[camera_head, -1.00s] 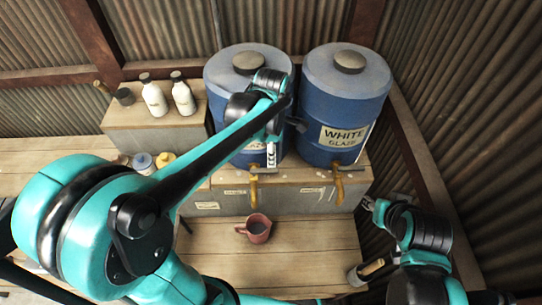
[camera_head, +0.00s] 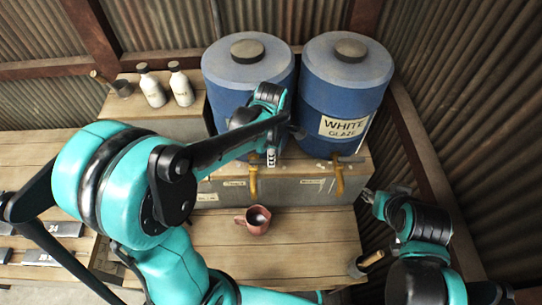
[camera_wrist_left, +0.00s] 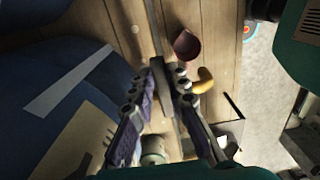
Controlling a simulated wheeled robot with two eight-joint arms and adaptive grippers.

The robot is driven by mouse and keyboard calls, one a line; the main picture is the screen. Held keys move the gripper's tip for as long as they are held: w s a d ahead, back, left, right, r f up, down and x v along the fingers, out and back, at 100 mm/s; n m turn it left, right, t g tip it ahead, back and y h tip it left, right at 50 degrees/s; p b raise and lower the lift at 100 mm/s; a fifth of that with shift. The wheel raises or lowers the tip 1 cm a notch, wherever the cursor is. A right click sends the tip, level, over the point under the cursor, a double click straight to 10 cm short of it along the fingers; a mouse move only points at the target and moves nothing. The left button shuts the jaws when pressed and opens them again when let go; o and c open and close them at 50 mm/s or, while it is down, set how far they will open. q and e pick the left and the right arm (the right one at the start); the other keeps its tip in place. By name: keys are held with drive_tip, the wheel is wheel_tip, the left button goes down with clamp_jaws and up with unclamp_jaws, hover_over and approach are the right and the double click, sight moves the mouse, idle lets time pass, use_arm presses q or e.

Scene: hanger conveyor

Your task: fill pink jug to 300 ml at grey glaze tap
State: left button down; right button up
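The pink jug (camera_head: 257,220) stands upright on the wooden bench, handle to the left, just in front of and below the brass-coloured left tap (camera_head: 254,182). It also shows in the left wrist view (camera_wrist_left: 187,46). Its inside looks dark; I cannot read a level. The left blue barrel (camera_head: 228,85) is above that tap, its label hidden by my arm. My left gripper (camera_head: 271,158) is at the top of this tap. In the left wrist view its fingertips (camera_wrist_left: 168,68) flank a dark bar; contact is unclear. My right gripper (camera_head: 372,200) is away at the right.
The blue barrel marked WHITE GLAZE (camera_head: 345,95) with its own tap (camera_head: 339,180) stands to the right. Bottles (camera_head: 152,90) stand on a box at the back left. A cup with a wooden-handled tool (camera_head: 362,264) is at the right. The bench front is clear.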

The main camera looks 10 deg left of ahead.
use_arm(q)
drive_tip(key=shift+s, duration=0.1)
drive_tip(key=s+m, duration=0.1)
drive_tip(key=m, duration=0.1)
drive_tip(key=s+m, duration=0.1)
drive_tip(key=m, duration=0.1)
drive_tip(key=shift+b, duration=0.4)
drive_tip(key=shift+w, duration=0.1)
drive_tip(key=c, duration=1.5)
unclamp_jaws()
drive_tip(key=shift+d+r, duration=0.1)
wheel_tip(320, 180, up, 12)
drive_tip(key=shift+f, duration=0.1)
